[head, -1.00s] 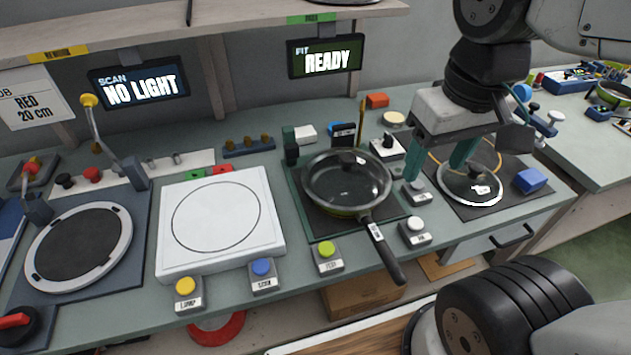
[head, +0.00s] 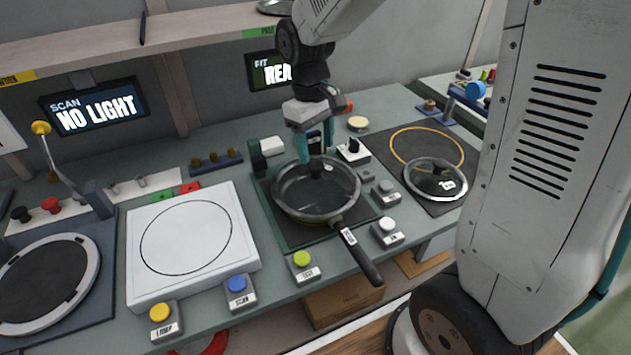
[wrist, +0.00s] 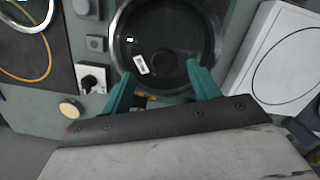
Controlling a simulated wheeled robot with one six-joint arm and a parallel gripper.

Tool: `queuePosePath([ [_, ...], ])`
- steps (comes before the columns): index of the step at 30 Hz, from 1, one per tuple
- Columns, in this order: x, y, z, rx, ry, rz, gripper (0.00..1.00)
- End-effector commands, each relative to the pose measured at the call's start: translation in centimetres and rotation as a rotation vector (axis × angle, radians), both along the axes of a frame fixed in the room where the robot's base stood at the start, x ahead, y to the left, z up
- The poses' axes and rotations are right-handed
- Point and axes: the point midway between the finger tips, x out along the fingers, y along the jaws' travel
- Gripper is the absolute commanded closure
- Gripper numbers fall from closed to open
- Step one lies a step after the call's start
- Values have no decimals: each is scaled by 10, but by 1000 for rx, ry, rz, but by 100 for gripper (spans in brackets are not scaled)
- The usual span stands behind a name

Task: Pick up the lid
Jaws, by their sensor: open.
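A glass lid (head: 295,192) with a dark knob (head: 316,170) sits on the black pan (head: 362,260) at the fit station. A second glass lid (head: 436,190), with a white label, lies on the dark mat at the right. My gripper (head: 316,158) is open and empty over the far part of the pan's lid, fingers pointing down. In the wrist view the knob (wrist: 163,62) shows between the fingertips, and the lid's small white label (wrist: 140,64) is left of it. I cannot tell the exact height of the fingertips above the lid.
A white scan plate (head: 148,282) is left of the pan. Grey button boxes (head: 386,192) stand close at its right, and a dark knob box (head: 354,151) is behind. A shelf (head: 200,22) runs above the back. A yellow ring (head: 392,145) lies on the right mat.

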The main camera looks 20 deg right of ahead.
Motion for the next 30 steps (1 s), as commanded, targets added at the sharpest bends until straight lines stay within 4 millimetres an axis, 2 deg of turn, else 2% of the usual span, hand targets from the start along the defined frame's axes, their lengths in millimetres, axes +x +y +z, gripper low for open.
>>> queuePosePath([
  [12, -5, 4, -54, -1, 2, -1, 39],
  [21, -6, 4, -59, 0, 0, -1, 39],
  [27, -5, 4, -59, 0, -1, -1, 95],
  [28, -5, 4, -59, 0, -1, -1, 100],
  [30, -5, 4, -58, -1, -1, -1, 100],
])
